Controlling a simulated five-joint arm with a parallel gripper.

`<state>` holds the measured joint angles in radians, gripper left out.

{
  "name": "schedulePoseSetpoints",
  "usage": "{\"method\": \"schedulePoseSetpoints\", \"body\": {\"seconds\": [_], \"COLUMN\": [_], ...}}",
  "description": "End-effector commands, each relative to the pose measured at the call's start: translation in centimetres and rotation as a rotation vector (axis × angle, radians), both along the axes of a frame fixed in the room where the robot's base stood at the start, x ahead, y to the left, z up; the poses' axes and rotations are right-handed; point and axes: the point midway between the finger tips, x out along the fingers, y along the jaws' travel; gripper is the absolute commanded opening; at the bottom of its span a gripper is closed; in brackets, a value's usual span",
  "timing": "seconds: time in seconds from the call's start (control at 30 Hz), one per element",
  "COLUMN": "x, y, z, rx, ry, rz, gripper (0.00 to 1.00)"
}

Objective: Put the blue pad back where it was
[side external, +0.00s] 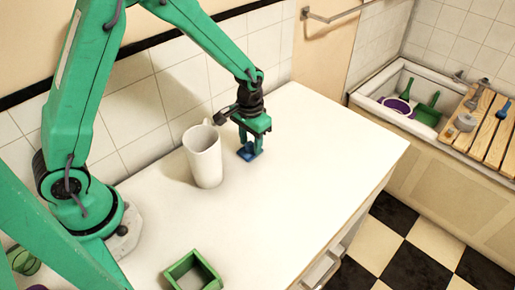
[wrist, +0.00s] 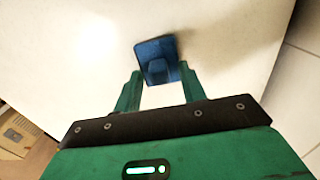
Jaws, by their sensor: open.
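The blue pad (side external: 246,152) lies on the white counter (side external: 290,170), to the right of a white mug. My green gripper (side external: 249,146) is right over the pad, pointing down. In the wrist view the pad (wrist: 157,60) is a dark blue square with a raised block on it. Its near part shows between the tips of my open gripper (wrist: 158,75), and its far part reaches beyond them. I cannot tell whether the fingers touch it.
The white mug (side external: 204,157) stands close to the left of my gripper. A green open box (side external: 191,272) sits near the front of the counter. A sink basin (side external: 400,78) holding a purple bowl (side external: 398,106) is at the far right. The counter's right side is clear.

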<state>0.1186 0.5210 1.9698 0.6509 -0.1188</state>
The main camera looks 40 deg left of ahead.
Motion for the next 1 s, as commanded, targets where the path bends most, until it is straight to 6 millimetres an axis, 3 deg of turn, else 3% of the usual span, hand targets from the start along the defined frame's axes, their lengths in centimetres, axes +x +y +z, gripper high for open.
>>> {"method": "schedulePoseSetpoints", "body": {"seconds": [0.27, 0.7, 1.0], "x": [0.1, 0.1, 0.0], "y": [0.0, 0.0, 0.0], "z": [2.2, 9.1, 11.9], "rx": [0.000, -0.001, 0.000], "ry": [-0.004, -0.005, -0.001], "rz": [0.000, 0.000, 0.000], "gripper": [0.41, 0.41, 0.41]}}
